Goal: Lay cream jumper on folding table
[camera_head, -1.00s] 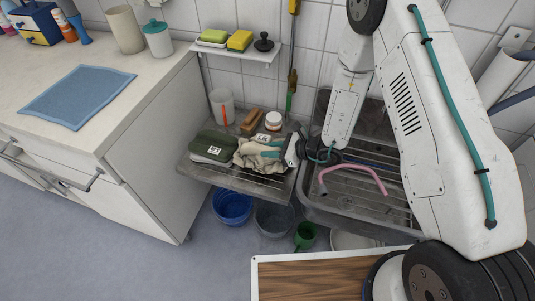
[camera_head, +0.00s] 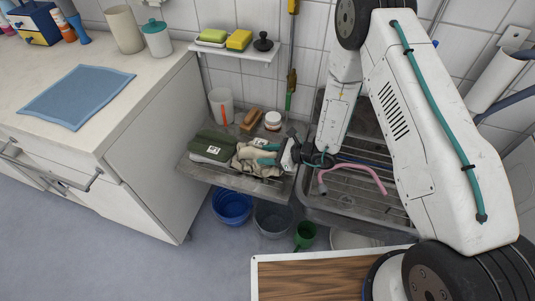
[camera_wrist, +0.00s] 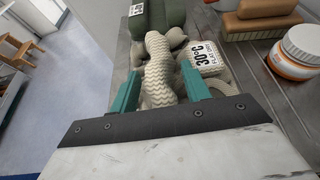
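The cream jumper (camera_head: 243,163) is a bunched knit with a white "30°C" tag. It lies on the grey metal drainboard (camera_head: 203,178) beside the sink, next to a folded dark green garment (camera_head: 212,143). My gripper (camera_head: 268,153) is at the jumper from the right. In the wrist view, a raised roll of the jumper (camera_wrist: 158,68) fills the gap between the teal fingers of my gripper (camera_wrist: 160,88), which look closed on it. Nothing in view is clearly marked as the folding table; a pale counter (camera_head: 150,85) with a blue mat (camera_head: 77,96) stands at left.
A brown brush (camera_head: 251,121), a white jar with an orange band (camera_head: 273,121) and a cup (camera_head: 221,106) stand behind the jumper. A pink hose (camera_head: 352,171) lies over the sink at right. Blue (camera_head: 232,206) and grey buckets stand below. The counter's front is clear.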

